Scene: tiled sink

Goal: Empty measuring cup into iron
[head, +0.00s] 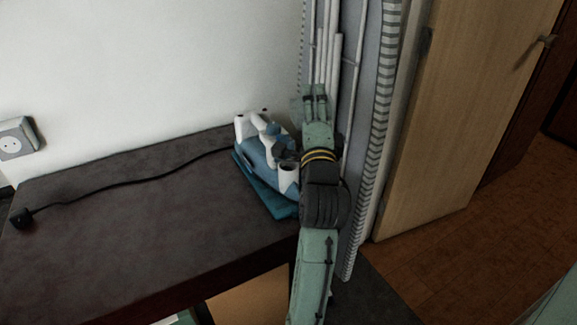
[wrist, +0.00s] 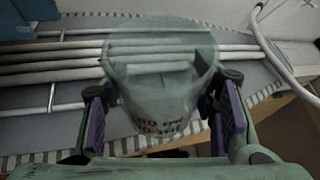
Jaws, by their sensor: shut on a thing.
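The clear, greenish measuring cup (wrist: 160,75) is between the purple-padded fingers of my gripper (wrist: 163,103) in the wrist view. My gripper is shut on it. Dark markings show on the cup's lower part, and I cannot tell what is inside it. The blue and white iron (head: 262,153) stands on a teal base (head: 268,198) at the right end of the dark tabletop in the head view. My arm passes just to the right of the iron and hides part of that area. The cup is not clear in the head view.
An ironing board (head: 345,95) with a striped edge leans upright behind and right of my arm; its white bars (wrist: 50,60) fill the wrist view. A black cord (head: 130,185) crosses the dark tabletop (head: 120,245), otherwise clear at left. A wooden door (head: 460,120) stands farther right.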

